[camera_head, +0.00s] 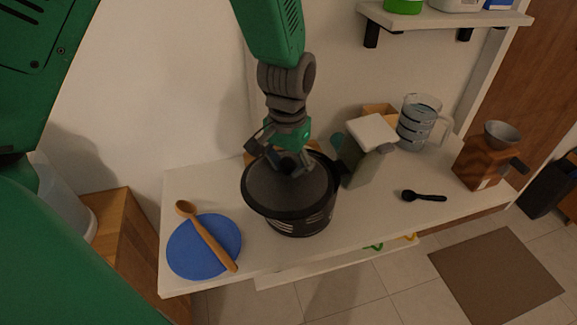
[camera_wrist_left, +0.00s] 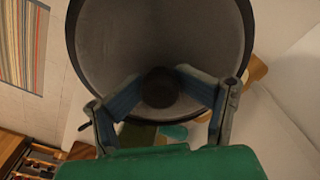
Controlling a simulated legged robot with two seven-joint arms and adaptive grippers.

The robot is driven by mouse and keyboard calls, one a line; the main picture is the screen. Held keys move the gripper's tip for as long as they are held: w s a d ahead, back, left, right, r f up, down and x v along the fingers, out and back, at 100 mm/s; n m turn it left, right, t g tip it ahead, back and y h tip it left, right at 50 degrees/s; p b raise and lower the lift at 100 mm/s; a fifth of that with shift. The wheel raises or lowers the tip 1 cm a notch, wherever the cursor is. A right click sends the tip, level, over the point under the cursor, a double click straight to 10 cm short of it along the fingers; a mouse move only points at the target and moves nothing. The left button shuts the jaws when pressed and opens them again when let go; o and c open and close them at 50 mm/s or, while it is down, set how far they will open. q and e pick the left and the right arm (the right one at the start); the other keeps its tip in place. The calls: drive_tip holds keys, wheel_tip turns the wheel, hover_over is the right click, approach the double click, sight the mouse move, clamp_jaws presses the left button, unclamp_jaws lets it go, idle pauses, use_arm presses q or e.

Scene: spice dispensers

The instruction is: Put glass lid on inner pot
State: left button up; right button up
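The dark pot (camera_head: 300,222) stands on the white counter near its middle. The glass lid (camera_head: 284,192), grey with a dark rim, lies over the pot's top, looking slightly tilted; I cannot tell whether it is fully seated. My left gripper (camera_head: 288,165) is directly above the lid, with its fingers around the lid's dark knob. In the left wrist view the lid (camera_wrist_left: 160,35) fills the upper middle, and the knob (camera_wrist_left: 160,88) sits between the two fingertips, which look closed in on it. The inside of the pot is hidden. My right gripper is not in view.
A blue round board (camera_head: 190,255) with a wooden spoon (camera_head: 207,237) lies left of the pot. A grey-green dispenser (camera_head: 366,150) stands close at its right. Further right are a measuring jug (camera_head: 418,122), a black scoop (camera_head: 424,196) and a wooden grinder (camera_head: 486,160).

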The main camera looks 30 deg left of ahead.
sight(288, 160)
use_arm(q)
drive_tip(key=shift+w+r, duration=0.1)
drive_tip(key=shift+r, duration=0.4)
wheel_tip(288, 160, up, 11)
drive_tip(key=shift+r, duration=0.1)
idle(0.7)
